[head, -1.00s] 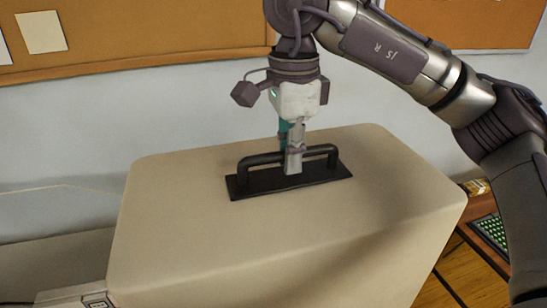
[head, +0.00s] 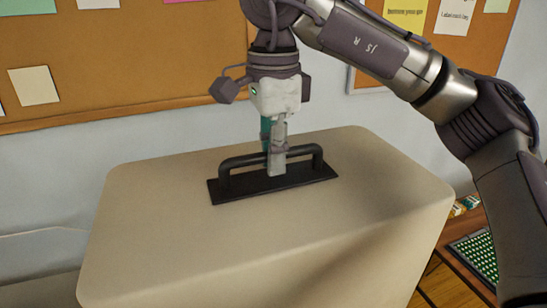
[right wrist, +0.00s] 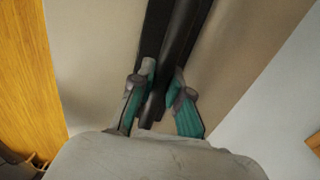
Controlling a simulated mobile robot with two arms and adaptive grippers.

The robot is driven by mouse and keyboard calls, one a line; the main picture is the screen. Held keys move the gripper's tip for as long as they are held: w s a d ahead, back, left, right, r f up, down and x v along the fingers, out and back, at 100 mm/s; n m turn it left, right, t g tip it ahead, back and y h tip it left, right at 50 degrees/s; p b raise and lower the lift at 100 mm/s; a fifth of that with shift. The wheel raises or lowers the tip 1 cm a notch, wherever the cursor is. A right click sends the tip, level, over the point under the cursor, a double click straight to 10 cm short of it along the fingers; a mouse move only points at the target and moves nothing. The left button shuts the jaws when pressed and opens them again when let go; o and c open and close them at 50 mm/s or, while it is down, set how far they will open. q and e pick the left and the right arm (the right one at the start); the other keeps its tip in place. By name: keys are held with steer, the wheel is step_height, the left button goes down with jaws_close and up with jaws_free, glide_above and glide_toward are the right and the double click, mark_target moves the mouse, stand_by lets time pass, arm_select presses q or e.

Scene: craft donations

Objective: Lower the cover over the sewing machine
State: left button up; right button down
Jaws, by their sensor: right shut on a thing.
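The cover (head: 270,235) is a large beige box with rounded edges. It fills the lower middle of the head view and looks about level. A black bar handle (head: 240,161) on a black plate is fixed to its top. My right gripper (head: 276,165) is shut on the handle from above. In the right wrist view its teal fingers (right wrist: 160,105) sit on both sides of the black handle (right wrist: 180,40). The sewing machine is not visible; the cover hides whatever is below it. My left gripper is not in view.
A green dotted mat (head: 477,255) lies on a wooden surface at the right, with small items (head: 464,205) behind it. A cork board (head: 150,60) with paper notes hangs on the pale wall behind the cover.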

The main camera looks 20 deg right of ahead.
step_height(320, 180, up, 13)
steer(key=p, duration=0.9)
